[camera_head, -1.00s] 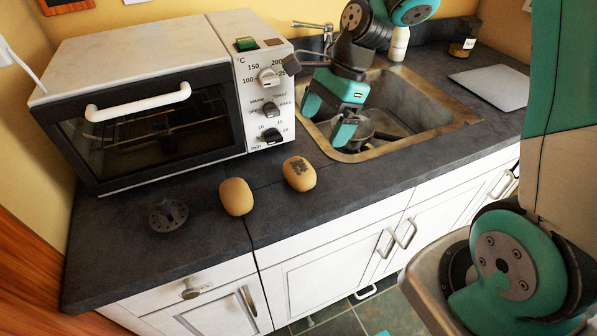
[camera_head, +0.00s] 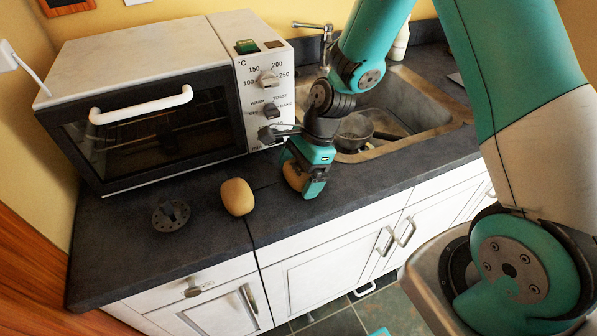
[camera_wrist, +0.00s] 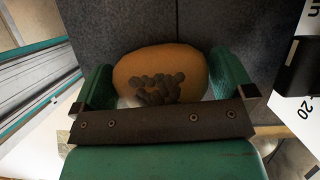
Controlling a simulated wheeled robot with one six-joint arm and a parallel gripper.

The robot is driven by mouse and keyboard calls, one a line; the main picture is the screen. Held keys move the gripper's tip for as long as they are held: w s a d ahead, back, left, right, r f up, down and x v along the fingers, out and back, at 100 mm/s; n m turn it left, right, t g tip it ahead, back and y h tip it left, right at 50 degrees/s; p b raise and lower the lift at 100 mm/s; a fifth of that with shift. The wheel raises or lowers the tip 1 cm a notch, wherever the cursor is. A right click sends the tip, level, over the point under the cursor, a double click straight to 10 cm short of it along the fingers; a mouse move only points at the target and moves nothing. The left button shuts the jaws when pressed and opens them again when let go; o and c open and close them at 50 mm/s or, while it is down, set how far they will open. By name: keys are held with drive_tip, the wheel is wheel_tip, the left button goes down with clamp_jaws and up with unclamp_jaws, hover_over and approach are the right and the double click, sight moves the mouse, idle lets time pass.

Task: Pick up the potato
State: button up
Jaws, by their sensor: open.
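A tan, rounded potato with a dark mottled patch (camera_wrist: 160,62) lies on the dark counter. In the wrist view it sits between the two fingers of my gripper (camera_wrist: 163,84), with a finger at each end; I cannot tell whether they touch it. In the head view my gripper (camera_head: 306,184) is down at the counter over this potato (camera_head: 291,178), which is mostly hidden. The jaws are open. A second tan potato-like object, plain on its visible side (camera_head: 237,197), lies on the counter to the left, apart from my gripper.
A white toaster oven (camera_head: 140,45) stands behind on the left. A dark round disc-like piece (camera_head: 171,216) lies in front of it. The sink (camera_head: 425,100) with a dark pan (camera_head: 354,131) is behind my gripper. The counter's front edge is close to my gripper.

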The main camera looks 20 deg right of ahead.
drive_tip(key=c, duration=0.8)
drive_tip(key=shift+r, duration=0.1)
drive_tip(key=shift+c, duration=0.2)
